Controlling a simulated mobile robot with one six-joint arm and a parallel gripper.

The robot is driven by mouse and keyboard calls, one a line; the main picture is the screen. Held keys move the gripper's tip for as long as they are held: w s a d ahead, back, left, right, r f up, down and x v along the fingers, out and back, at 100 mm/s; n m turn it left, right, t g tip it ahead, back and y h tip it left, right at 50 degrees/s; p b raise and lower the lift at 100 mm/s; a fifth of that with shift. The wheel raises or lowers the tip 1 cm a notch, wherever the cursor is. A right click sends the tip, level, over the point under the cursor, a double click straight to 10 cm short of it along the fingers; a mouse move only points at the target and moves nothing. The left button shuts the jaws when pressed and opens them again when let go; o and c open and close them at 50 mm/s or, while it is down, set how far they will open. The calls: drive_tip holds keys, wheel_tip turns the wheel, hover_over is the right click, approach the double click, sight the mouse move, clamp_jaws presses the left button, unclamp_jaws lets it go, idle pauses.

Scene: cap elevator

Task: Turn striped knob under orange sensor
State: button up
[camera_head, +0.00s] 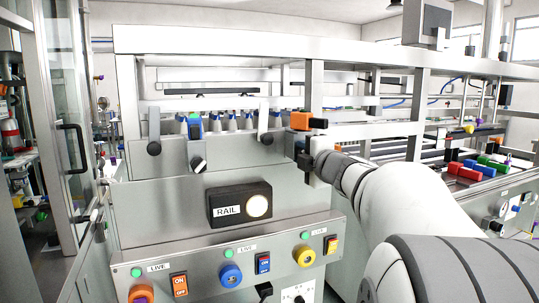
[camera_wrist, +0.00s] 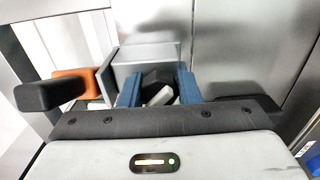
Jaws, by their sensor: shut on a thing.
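The orange sensor (camera_head: 300,121) with its black front end sits on the rail at the upper right of the panel in the head view. The wrist view shows its orange body (camera_wrist: 75,84) at the left. Below it, a black knob with a pale stripe (camera_wrist: 158,94) lies between the blue fingers of my gripper (camera_wrist: 158,84). The stripe looks slanted. My gripper is shut on this knob. In the head view my gripper (camera_head: 310,165) is just under the orange sensor, and my wrist hides the knob.
Another striped knob (camera_head: 198,164) sits under a blue sensor (camera_head: 195,125), with plain black knobs (camera_head: 153,148) and (camera_head: 265,138) nearby. A RAIL lamp box (camera_head: 240,204) juts out below. A sloped control panel (camera_head: 235,262) has several buttons. A grey bracket (camera_wrist: 145,56) is close to my fingers.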

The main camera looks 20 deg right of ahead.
drive_tip(key=o, duration=1)
drive_tip(key=s, duration=0.7)
drive_tip(key=shift+s+d+p, duration=0.1)
drive_tip(key=shift+s+p, duration=0.2)
drive_tip(key=shift+s, duration=0.1)
